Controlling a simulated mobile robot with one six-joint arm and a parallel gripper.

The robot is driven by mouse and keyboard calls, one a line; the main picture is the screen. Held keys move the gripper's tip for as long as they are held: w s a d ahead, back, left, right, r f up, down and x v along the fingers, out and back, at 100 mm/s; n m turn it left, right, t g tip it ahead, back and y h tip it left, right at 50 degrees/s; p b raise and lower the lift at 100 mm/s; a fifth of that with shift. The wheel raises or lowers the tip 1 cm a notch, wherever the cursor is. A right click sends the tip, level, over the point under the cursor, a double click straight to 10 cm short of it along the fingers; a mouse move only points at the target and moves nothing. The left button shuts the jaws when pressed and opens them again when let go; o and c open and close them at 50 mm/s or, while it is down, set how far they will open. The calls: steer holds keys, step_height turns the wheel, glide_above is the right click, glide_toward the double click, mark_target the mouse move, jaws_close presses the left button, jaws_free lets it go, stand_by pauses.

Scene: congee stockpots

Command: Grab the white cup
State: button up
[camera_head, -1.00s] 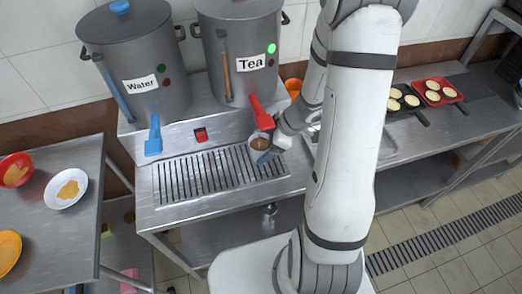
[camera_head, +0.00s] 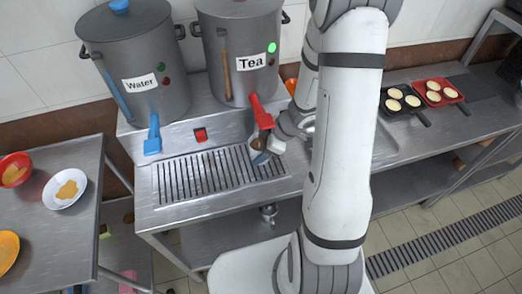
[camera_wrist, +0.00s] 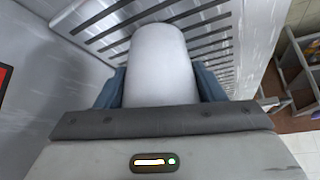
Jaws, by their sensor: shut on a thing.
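The white cup (camera_wrist: 159,62) fills the middle of the wrist view, between the two blue fingers of my gripper (camera_wrist: 160,88). My gripper is shut on the cup's sides. In the head view the cup (camera_head: 256,143) is small and partly hidden by my gripper (camera_head: 264,150). It is just below the red tap (camera_head: 262,112) of the tea pot, above the right end of the slotted drain grate. Brown shows at the cup's mouth in the head view.
The tea pot (camera_head: 240,55) and water pot (camera_head: 137,65) stand behind the grate (camera_head: 205,175). A blue tap (camera_head: 153,137) juts out at left. A side table (camera_head: 85,215) holds bowls. Pans with pale rounds (camera_head: 400,100) lie on the right counter.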

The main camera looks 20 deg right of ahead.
steer(key=c, duration=0.3)
steer(key=shift+d+r, duration=0.1)
